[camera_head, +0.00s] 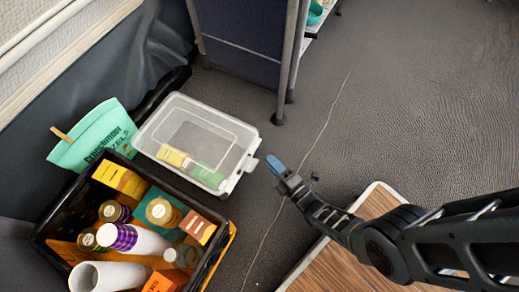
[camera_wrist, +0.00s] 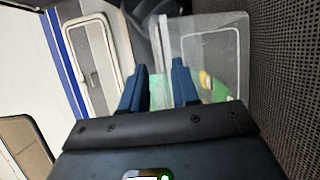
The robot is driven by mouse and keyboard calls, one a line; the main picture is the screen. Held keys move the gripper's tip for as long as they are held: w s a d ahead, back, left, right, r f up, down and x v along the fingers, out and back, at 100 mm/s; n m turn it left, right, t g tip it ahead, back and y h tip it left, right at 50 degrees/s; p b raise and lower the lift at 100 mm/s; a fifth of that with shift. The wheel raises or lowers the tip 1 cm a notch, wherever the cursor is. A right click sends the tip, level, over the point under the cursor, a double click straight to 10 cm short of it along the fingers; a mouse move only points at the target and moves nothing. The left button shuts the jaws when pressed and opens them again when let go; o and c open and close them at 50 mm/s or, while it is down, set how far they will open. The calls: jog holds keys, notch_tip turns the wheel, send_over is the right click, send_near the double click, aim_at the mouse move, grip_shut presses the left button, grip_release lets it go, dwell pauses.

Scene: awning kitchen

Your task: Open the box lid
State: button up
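The clear plastic box (camera_head: 178,169) stands on the floor left of centre in the head view, with its translucent lid (camera_head: 205,122) on top. A pale latch (camera_head: 248,163) shows on its right side. Yellow and green items show through the box. My gripper (camera_head: 277,166) is just right of the latch side, apparently apart from it. In the wrist view the blue fingers of my gripper (camera_wrist: 158,78) are spread with nothing seen held between them. The box (camera_wrist: 222,45) appears there behind and right of the fingers, its lower part partly hidden by them.
A black crate (camera_head: 50,243) full of jars, cartons and rolls stands in front of the box. A green bag (camera_head: 95,135) is at its left. A dark cabinet (camera_head: 245,45) with metal legs stands behind. A wooden surface (camera_head: 340,268) lies under my arm. The floor to the right is clear.

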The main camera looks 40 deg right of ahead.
jog(key=w+b, duration=0.1)
jog(key=w, duration=0.5)
jog(key=shift+w+d, duration=0.15)
jog(key=shift+d, duration=0.05)
jog(key=shift+c, duration=0.4)
grip_shut()
dwell(0.8)
